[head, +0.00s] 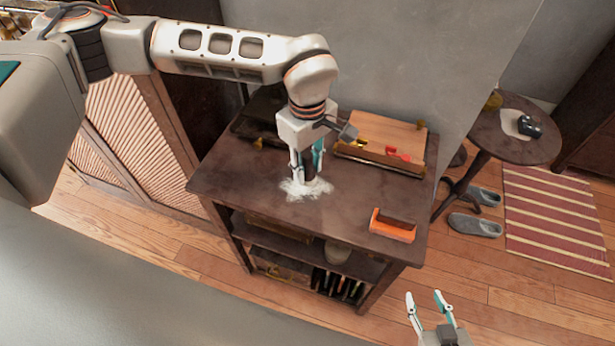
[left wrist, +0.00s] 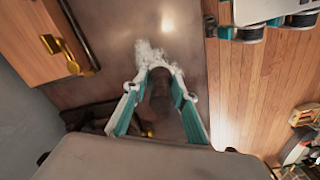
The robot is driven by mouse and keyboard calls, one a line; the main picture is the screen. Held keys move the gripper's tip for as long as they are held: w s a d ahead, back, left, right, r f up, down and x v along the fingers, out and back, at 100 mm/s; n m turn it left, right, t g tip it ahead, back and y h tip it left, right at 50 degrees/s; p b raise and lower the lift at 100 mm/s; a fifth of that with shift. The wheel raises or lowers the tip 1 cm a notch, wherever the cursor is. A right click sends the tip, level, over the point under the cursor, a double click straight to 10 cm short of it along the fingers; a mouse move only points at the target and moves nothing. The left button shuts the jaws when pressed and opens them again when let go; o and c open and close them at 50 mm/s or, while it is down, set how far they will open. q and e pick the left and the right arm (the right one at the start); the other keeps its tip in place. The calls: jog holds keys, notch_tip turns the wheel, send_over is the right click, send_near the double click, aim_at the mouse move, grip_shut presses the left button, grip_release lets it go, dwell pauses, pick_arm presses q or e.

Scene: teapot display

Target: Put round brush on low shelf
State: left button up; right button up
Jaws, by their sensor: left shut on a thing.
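My left gripper (head: 306,178) points down over the dark wooden table. Its teal-lined fingers are shut on a dark, rounded thing, which seems to be the round brush; in the left wrist view the brush (left wrist: 160,90) shows as a dark brown body between the fingers. A fuzzy white patch (head: 306,189) surrounds its lower end at the tabletop; I cannot tell whether this is bristles or powder. My right gripper (head: 430,302) is open and empty, right of the table's front.
On the tabletop (head: 235,182) are an orange block with a brown top (head: 392,226) and a wooden case (head: 385,140) at the back. Books (head: 338,286) stand on the bottom level. A round side table (head: 515,140) and slippers (head: 474,225) are at right.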

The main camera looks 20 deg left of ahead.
aim_at(307, 179)
pick_arm(q)
jog(key=shift+f, duration=2.15)
jog(key=shift+f, duration=0.15)
jog(key=o, duration=1.1)
